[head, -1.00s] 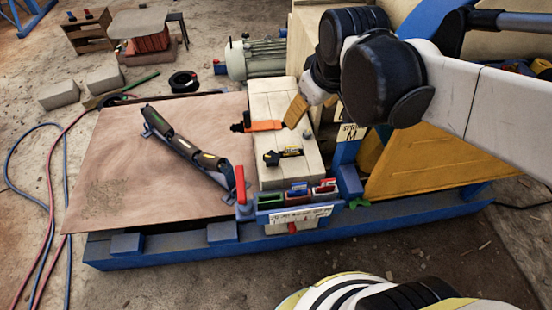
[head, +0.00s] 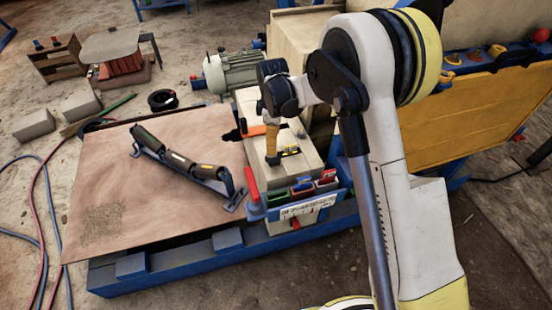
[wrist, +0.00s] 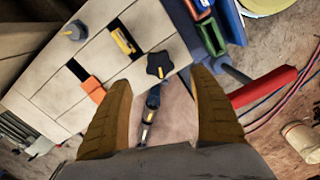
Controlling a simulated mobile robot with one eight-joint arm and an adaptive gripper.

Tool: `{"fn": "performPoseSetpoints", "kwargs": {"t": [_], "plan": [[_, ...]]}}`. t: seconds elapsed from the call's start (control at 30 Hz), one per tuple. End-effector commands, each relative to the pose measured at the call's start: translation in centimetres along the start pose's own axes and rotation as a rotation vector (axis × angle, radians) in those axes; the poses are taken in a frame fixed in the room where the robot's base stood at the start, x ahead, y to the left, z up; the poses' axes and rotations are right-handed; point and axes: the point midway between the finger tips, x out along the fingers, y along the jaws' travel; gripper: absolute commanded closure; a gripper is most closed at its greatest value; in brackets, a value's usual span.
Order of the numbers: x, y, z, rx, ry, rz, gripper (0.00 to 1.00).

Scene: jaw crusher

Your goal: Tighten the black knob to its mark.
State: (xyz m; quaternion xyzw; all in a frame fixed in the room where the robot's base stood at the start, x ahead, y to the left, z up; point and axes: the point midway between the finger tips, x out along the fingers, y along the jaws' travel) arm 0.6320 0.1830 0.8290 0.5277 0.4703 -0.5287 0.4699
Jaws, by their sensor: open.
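The black knob (wrist: 160,64) is star-shaped with a small pale mark on top. It sits near the end of a pale block (wrist: 60,100). In the head view the knob (head: 273,160) shows as a dark spot on the block (head: 306,160), partly covered by my gripper. My gripper (head: 272,151) points down over it. In the wrist view my gripper's yellow fingers (wrist: 162,80) are open and empty, with the knob between and just beyond their tips. Contact cannot be told. A yellow-and-black piece (wrist: 122,42) lies beside the knob.
An orange piece (wrist: 93,88) and a grey knob (wrist: 74,30) are farther along the block. A jointed black bar (head: 180,160) lies on the brown sheet (head: 110,175).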

Motion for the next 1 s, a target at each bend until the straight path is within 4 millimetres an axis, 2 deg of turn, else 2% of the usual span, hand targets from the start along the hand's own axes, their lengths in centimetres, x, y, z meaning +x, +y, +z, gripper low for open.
{"fn": "performPoseSetpoints", "kwargs": {"t": [0.2, 0.4, 0.6, 0.87, 0.97, 1.0], "plan": [[4.8, 0.1, 0.0, 0.002, 0.000, 0.001, 0.29], [8.1, 0.1, 0.0, 0.003, 0.001, 0.001, 0.29], [9.3, 0.1, 0.0, 0.003, 0.001, 0.002, 0.29], [9.4, 0.1, 0.0, 0.004, 0.001, 0.002, 0.29], [9.3, 0.1, 0.0, 0.004, 0.001, 0.002, 0.55], [9.3, 0.1, 0.0, 0.004, 0.001, 0.002, 0.67]]}}
